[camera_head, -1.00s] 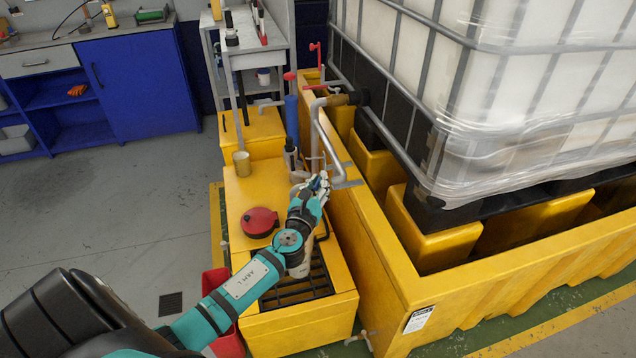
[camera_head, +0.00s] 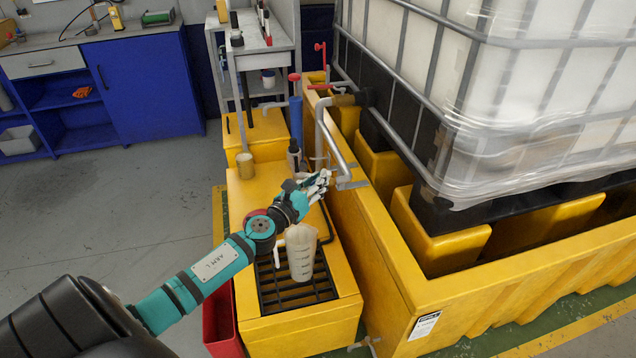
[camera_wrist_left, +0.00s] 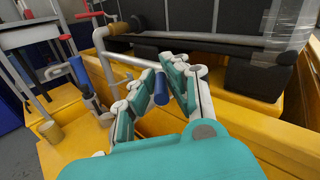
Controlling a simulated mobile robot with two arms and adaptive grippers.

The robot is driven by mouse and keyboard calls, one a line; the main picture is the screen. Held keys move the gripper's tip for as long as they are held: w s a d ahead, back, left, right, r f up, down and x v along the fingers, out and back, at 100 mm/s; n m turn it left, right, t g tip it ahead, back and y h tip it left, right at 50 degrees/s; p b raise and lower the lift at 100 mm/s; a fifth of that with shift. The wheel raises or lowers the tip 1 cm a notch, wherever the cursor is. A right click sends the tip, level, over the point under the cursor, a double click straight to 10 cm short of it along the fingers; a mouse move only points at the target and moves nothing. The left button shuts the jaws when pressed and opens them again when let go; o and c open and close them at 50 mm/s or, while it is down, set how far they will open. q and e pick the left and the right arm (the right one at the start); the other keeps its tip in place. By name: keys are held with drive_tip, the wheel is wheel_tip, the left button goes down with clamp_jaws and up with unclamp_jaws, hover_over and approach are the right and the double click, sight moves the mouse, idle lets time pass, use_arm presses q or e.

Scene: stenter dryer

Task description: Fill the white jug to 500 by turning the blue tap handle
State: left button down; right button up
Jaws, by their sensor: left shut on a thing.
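The white jug (camera_head: 301,254), translucent with dark graduation marks, stands upright on the black grate (camera_head: 323,290) in the head view. I cannot read its liquid level. My left gripper (camera_head: 322,183) is above and behind the jug, at the tap on the grey pipe. In the left wrist view, the blue tap handle (camera_wrist_left: 161,88) sits between the fingers of my left gripper (camera_wrist_left: 160,80), which are shut on it. In the head view the fingers mostly hide the handle. I see no clear stream of water. My right gripper is not in view.
A grey pipe (camera_head: 331,138) runs down from the caged white tank (camera_head: 540,110) at the right. The yellow bund wall (camera_head: 372,235) stands close beside the gripper. A brass-coloured cup (camera_head: 245,165) and a blue cylinder (camera_head: 296,118) stand behind. A red bin (camera_head: 219,325) is front left.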

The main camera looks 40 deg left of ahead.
use_arm(q)
drive_tip(key=c, duration=1.3)
unclamp_jaws()
drive_tip(key=s, duration=1.2)
drive_tip(key=shift+d, duration=0.1)
